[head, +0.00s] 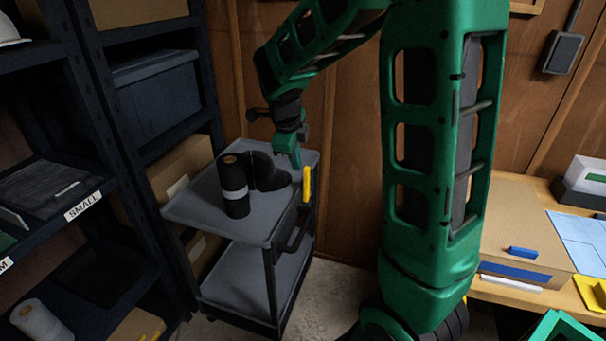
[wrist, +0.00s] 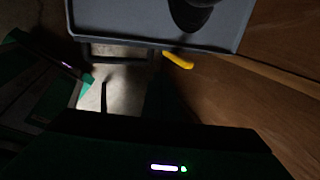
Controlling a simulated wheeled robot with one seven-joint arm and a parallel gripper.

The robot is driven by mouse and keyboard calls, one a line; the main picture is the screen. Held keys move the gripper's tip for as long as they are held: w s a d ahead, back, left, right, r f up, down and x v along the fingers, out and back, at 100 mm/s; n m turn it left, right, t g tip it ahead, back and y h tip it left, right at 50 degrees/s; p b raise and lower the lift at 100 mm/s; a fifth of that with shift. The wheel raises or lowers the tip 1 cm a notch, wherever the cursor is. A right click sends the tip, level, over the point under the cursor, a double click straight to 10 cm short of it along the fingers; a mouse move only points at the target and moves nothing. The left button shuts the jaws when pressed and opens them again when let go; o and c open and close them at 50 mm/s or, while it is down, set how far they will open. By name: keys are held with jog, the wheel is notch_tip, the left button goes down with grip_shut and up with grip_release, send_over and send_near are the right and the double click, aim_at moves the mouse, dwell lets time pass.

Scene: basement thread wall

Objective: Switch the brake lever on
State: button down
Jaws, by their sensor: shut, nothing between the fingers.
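The brake lever (head: 307,184) is a short yellow bar at the right edge of the grey cart (head: 190,205), standing roughly upright in the head view. In the wrist view the lever (wrist: 179,60) sticks out past the edge of the cart top (wrist: 130,20), slightly slanted. My gripper (head: 294,160) is green, shut and empty, just above and left of the lever in the head view. I cannot tell whether it touches the lever. In the wrist view the fingers are dark and hard to make out.
A black cylinder with a white band (head: 235,188) and another black object (head: 268,172) stand on the cart's top. A dark shelf rack (head: 100,100) is close on the left. A wooden wall (head: 345,150) is behind. A workbench with a cardboard box (head: 525,225) is at right.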

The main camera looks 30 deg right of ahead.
jog(key=shift+w+a, duration=0.1)
jog(key=shift+w, duration=0.1)
jog(key=shift+f, duration=0.1)
send_near(306, 187)
jog(key=shift+w+d+f, duration=0.2)
jog(key=shift+w+f, duration=0.05)
jog(key=shift+f, duration=0.2)
jog(key=shift+w+d+f, duration=0.2)
jog(key=shift+d+f, duration=0.05)
jog(key=shift+f, duration=0.2)
